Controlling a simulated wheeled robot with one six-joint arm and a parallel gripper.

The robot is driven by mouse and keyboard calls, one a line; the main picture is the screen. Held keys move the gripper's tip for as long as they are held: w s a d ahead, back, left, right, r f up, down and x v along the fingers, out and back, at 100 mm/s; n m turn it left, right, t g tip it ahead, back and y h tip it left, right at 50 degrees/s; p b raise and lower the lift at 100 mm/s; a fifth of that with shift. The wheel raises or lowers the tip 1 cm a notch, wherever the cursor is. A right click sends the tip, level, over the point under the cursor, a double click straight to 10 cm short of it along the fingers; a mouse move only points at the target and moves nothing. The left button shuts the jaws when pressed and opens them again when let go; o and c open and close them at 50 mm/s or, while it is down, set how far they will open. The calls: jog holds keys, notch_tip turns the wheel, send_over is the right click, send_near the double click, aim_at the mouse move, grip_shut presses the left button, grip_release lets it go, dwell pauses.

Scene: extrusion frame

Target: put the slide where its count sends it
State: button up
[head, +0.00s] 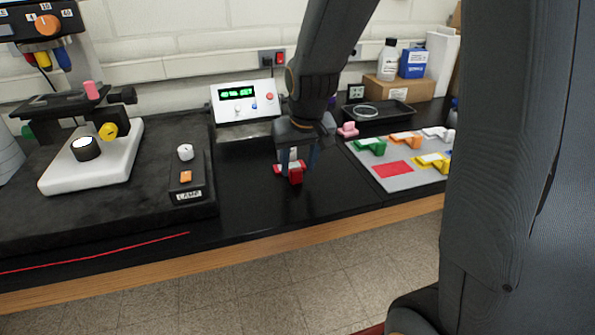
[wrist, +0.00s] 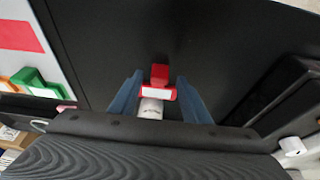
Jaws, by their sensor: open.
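A small red piece with a white label (wrist: 157,92), perhaps the slide's holder, stands on the black bench; it also shows in the head view (head: 295,174). My gripper (head: 299,168) is open and low over it. In the wrist view the blue fingers (wrist: 160,88) stand on either side of the red piece, with gaps showing. A white rounded part lies against its label side. I cannot make out a clear glass slide. A counter box (head: 238,101) behind has a lit green display, too small to read surely. A grey board (head: 405,182) at right has a bare red patch (head: 393,169).
Green (head: 370,146), orange, white and yellow pieces stand on the grey board. A pink piece (head: 348,130) and a black tray (head: 378,111) are behind. A microscope (head: 75,110) and lamp switch box (head: 187,178) stand left. The bench front is clear.

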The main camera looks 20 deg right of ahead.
jog(key=b+v, duration=0.1)
jog(key=v, duration=0.8)
jog(key=s+f+g, duration=0.3)
jog(key=s+f, duration=1)
jog(key=shift+s, duration=0.2)
dwell(0.6)
